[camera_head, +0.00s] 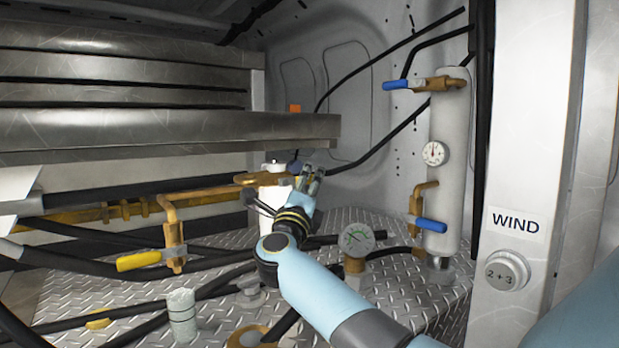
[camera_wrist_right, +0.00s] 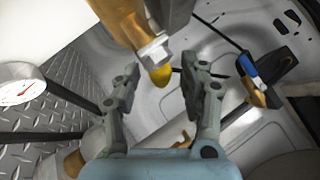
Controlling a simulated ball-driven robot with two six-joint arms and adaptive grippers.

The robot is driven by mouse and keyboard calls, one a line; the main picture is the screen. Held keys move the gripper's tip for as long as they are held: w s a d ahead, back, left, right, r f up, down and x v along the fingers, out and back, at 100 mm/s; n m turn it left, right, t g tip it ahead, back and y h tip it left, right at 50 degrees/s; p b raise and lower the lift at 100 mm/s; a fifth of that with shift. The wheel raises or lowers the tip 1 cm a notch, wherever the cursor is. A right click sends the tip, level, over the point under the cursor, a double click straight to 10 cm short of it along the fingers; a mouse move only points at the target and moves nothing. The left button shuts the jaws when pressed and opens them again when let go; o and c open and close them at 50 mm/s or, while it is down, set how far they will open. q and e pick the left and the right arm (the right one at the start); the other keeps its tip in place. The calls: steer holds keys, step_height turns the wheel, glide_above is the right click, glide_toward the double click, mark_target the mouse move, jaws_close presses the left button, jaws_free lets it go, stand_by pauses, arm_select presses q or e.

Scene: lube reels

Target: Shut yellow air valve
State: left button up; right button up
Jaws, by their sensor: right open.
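A valve with a yellow lever handle (camera_head: 139,261) on a brass body (camera_head: 173,238) shows at the lower left of the head view. My right gripper (camera_head: 311,178) is well to the right of that handle, beside another brass fitting (camera_head: 262,178) on a pale cylinder. In the right wrist view my right gripper (camera_wrist_right: 160,68) is open. A yellow tip (camera_wrist_right: 161,77) under a brass body (camera_wrist_right: 130,25) shows between its fingers; I cannot tell whether they touch it. My gripper partly hides this spot in the head view. My left gripper is not in view.
Blue-handled valves (camera_head: 432,225) are on the grey cylinder (camera_head: 450,150) at the right. Black hoses (camera_head: 100,268) cross the diamond-plate floor (camera_head: 400,285). Metal beams (camera_head: 150,128) run behind.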

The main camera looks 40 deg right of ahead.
steer(key=shift+w+d+r, duration=0.2)
steer(key=shift+w+d, duration=0.1)
steer(key=shift+d, duration=0.2)
jaws_close()
